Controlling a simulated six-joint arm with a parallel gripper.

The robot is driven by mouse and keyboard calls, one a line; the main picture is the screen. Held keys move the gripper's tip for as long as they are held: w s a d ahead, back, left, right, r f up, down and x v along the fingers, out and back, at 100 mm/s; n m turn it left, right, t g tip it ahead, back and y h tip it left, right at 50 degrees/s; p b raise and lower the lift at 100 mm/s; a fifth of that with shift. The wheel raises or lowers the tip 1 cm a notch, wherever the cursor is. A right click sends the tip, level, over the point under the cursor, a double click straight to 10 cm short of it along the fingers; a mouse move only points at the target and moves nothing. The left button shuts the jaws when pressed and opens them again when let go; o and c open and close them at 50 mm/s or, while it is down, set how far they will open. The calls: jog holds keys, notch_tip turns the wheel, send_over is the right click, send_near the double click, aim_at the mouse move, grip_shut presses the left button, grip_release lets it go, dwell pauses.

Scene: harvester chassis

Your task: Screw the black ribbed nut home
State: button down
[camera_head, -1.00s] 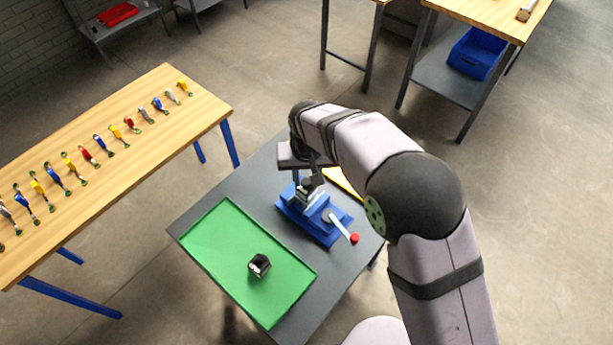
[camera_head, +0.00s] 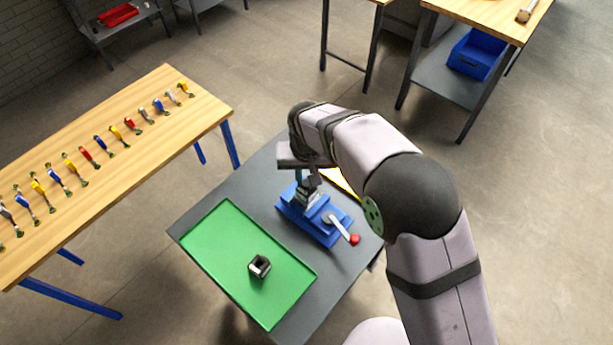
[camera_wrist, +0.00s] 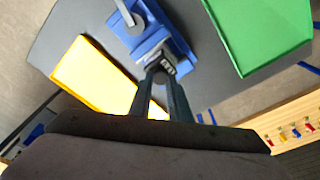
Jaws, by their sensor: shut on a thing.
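The blue vise (camera_head: 322,226) stands on the dark table and holds a grey fixture (camera_head: 308,197) upright in its jaws; it also shows in the wrist view (camera_wrist: 145,40). My gripper (camera_head: 311,184) points down right over this fixture. In the wrist view my gripper (camera_wrist: 161,82) has its two dark fingers close together, shut on a small dark round piece, the black ribbed nut (camera_wrist: 162,77), at the grey fixture. The fingers hide much of the nut, and its ribs and thread are too small to make out.
A green tray (camera_head: 215,240) lies left of the vise with a black hollow block (camera_head: 259,266) on it. The vise lever with a red knob (camera_head: 355,239) sticks out at the front right. A yellow tray (camera_wrist: 90,75) lies behind the vise. A wooden bench (camera_head: 130,105) stands left.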

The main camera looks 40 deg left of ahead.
jog(key=m, duration=0.3)
jog(key=shift+m, duration=0.4)
jog(key=shift+m+h, duration=0.3)
jog(key=shift+m, duration=0.2)
jog(key=m, duration=0.2)
jog(key=shift+f+m, duration=0.1)
jog(key=shift+m, duration=0.3)
jog(key=shift+m+h, duration=0.4)
jog(key=shift+m, duration=0.8)
jog(key=shift+m, duration=0.9)
jog(key=m, duration=0.3)
jog(key=shift+h, duration=0.4)
